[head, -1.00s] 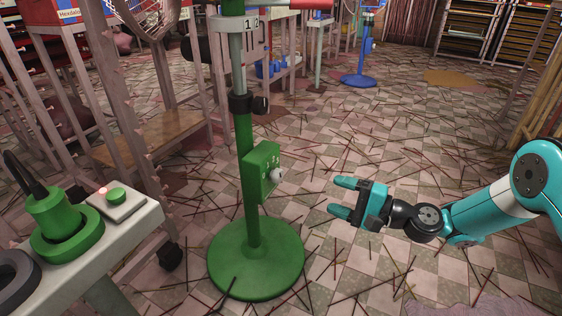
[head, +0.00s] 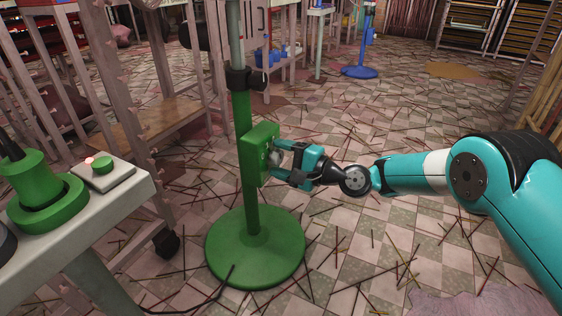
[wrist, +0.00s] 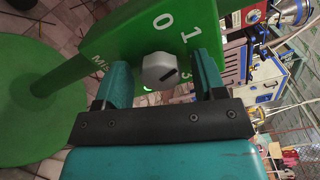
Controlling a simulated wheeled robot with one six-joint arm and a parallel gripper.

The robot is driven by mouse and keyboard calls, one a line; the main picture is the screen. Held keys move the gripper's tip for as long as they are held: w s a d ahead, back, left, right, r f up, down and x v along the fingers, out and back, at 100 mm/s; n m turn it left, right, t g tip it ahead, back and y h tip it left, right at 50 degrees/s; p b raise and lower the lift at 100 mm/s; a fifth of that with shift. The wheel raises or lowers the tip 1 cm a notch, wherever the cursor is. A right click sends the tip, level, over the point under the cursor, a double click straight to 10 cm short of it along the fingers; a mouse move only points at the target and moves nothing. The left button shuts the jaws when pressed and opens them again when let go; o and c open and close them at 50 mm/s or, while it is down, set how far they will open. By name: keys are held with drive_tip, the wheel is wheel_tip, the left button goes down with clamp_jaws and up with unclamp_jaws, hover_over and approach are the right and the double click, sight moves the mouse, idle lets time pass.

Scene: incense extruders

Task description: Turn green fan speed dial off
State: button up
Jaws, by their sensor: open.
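The green fan stand (head: 256,240) rises from a round base, with a green control box (head: 255,150) on its pole. In the wrist view the box face (wrist: 120,40) carries white markings, with 0 and 1 readable and others partly covered. The grey speed dial (wrist: 158,71) has a dark pointer line slanting up to the right, towards the 1 side. My gripper (head: 287,158) is at the box face. In the wrist view my gripper (wrist: 162,80) is open, one finger on each side of the dial; I cannot tell whether either finger touches it.
A pale table (head: 110,215) at left holds a green plug-like object (head: 38,190) and a switch box with a green button (head: 103,165). A wooden rack stands behind it. A blue fan stand (head: 360,72) is farther back. The tiled floor is littered with thin sticks.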

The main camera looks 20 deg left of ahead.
drive_tip(key=c, duration=0.9)
drive_tip(key=shift+n, duration=0.3)
drive_tip(key=n+p, duration=0.1)
drive_tip(key=n, duration=0.2)
drive_tip(key=shift+d+n+p, duration=0.1)
drive_tip(key=shift+n+p, duration=0.2)
drive_tip(key=shift+n, duration=1.8)
